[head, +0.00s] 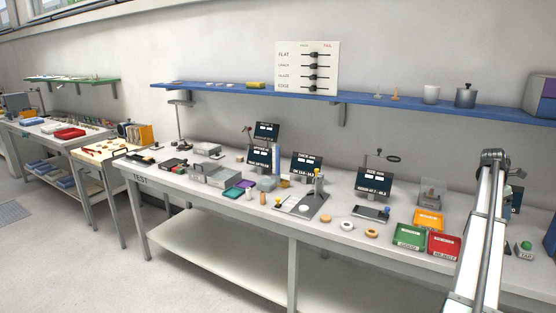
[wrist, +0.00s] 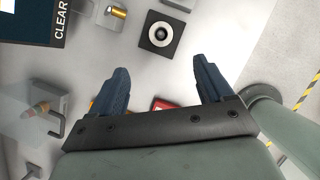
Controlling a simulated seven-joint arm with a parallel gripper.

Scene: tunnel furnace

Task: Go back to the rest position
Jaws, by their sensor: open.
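My gripper (wrist: 160,78) shows in the wrist view with its two blue fingers spread wide apart. It is open, and nothing is between the fingers. It hangs above the pale bench top, apart from the things below. In the head view my arm rises at the right, over the right part of the test bench (head: 270,216); the fingers cannot be made out there.
In the wrist view, a black square with a white ring (wrist: 160,34), a brass cylinder (wrist: 118,12) and a dark CLEAR screen (wrist: 28,20) lie beyond the fingers. Green (head: 409,237), red (head: 444,247) and orange (head: 429,219) trays stand left of my arm. A blue shelf (head: 350,99) runs above.

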